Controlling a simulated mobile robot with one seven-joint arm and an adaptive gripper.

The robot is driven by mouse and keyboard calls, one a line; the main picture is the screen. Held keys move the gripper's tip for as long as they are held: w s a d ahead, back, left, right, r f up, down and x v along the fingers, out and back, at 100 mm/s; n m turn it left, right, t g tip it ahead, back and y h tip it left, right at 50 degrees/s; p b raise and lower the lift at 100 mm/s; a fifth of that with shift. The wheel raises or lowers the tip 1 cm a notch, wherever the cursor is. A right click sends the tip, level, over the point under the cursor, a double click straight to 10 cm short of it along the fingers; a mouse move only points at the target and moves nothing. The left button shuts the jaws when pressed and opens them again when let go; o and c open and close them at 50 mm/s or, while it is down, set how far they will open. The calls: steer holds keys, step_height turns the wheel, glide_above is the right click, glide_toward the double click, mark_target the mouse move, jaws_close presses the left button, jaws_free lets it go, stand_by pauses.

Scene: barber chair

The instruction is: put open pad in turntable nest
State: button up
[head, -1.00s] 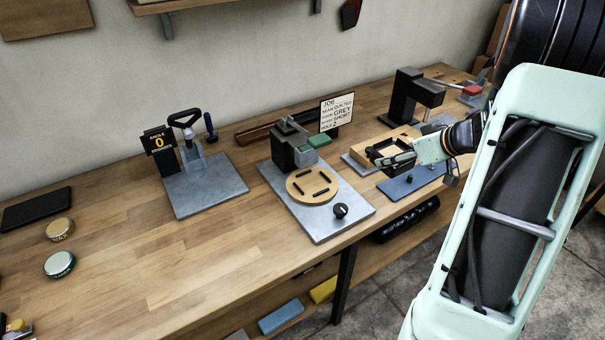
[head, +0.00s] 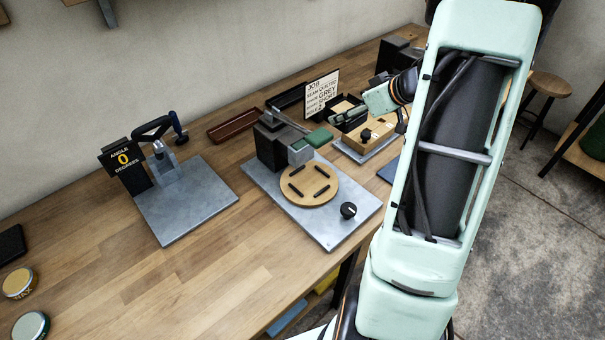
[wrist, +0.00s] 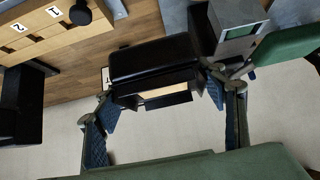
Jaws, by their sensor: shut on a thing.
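My gripper (head: 345,118) is shut on the open pad (head: 343,106), a black, box-like piece with a tan inside. In the wrist view the pad (wrist: 155,60) sits between the two blue-padded fingers (wrist: 158,103). In the head view it appears above or just behind a wooden box, right of the turntable. The turntable nest (head: 310,185) is a round tan disc with several black slotted bars, lying empty on a grey metal plate (head: 335,228). The pad's underside and exact height are hard to tell.
A green-handled clamp (head: 319,138) on a dark block (head: 272,148) stands behind the disc. A black knob (head: 348,210) is at the plate's front right. The wooden box (head: 366,140) and job card (head: 321,92) are close to my gripper.

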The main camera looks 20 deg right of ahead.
step_height(320, 180, down, 14)
steer(key=b, duration=0.2)
steer(key=shift+s+b, duration=0.1)
steer(key=shift+b, duration=0.3)
steer(key=s+a, duration=0.1)
steer(key=a, duration=0.1)
steer(key=s+a+b, duration=0.1)
steer(key=a, duration=0.2)
steer(key=s+a, duration=0.1)
steer(key=a, duration=0.2)
steer(key=shift+s+a+r, duration=0.15)
steer(key=shift+a+r, duration=0.05)
steer(key=a, duration=0.1)
steer(key=s+a+b, duration=0.1)
steer(key=a+f, duration=0.1)
steer(key=shift+s+a+b, duration=0.35)
steer(key=shift+a+b, duration=0.05)
steer(key=shift+w+d+f, duration=0.1)
steer(key=shift+d, duration=0.05)
steer(key=shift+c, duration=0.7)
steer(key=shift+f, duration=0.15)
steer(key=o, duration=1.6)
